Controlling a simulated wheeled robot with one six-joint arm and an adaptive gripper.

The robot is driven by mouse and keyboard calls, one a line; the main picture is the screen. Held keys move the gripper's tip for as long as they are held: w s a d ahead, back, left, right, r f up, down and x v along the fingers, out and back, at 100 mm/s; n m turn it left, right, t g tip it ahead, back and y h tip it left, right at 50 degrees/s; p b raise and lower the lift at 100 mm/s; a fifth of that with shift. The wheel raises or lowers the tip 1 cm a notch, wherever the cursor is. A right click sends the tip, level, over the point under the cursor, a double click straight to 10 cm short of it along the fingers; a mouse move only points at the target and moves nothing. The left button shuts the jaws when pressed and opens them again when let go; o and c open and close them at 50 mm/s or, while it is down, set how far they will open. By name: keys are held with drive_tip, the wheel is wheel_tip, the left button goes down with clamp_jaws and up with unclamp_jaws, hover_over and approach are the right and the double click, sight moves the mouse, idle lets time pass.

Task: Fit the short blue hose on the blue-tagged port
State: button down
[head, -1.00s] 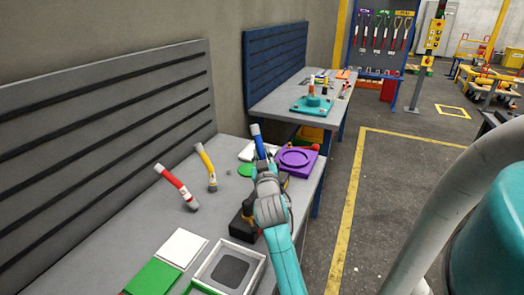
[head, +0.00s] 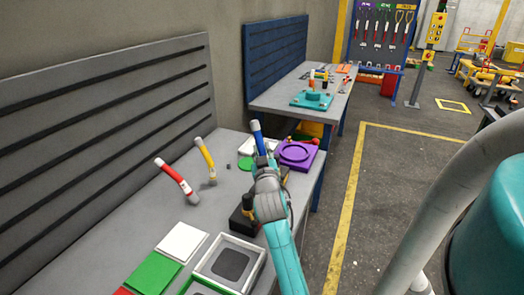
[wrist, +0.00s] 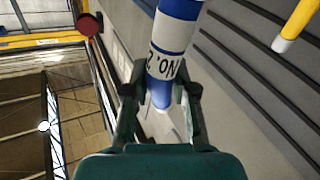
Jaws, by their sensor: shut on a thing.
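The short blue hose (head: 258,143), with a pale upper end, stands nearly upright in my gripper (head: 263,167) above the near grey bench. In the wrist view, my gripper (wrist: 160,92) has its two fingers on either side of the blue hose (wrist: 177,35). The hose carries a white band marked NO. 2. A black block (head: 241,219) sits on the bench, partly hidden behind my arm. I cannot make out a blue-tagged port in these views.
A purple fixture (head: 296,156) lies right of my gripper. White and green trays are in front. A teal fixture (head: 311,101) sits on the far bench.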

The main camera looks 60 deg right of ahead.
drive_tip(key=shift+f, duration=1.4)
idle(0.9)
drive_tip(key=c, duration=0.8)
unclamp_jaws()
drive_tip(key=shift+c, duration=0.2)
drive_tip(key=shift+a, duration=0.1)
drive_tip(key=v, duration=1.2)
drive_tip(key=shift+s, duration=0.1)
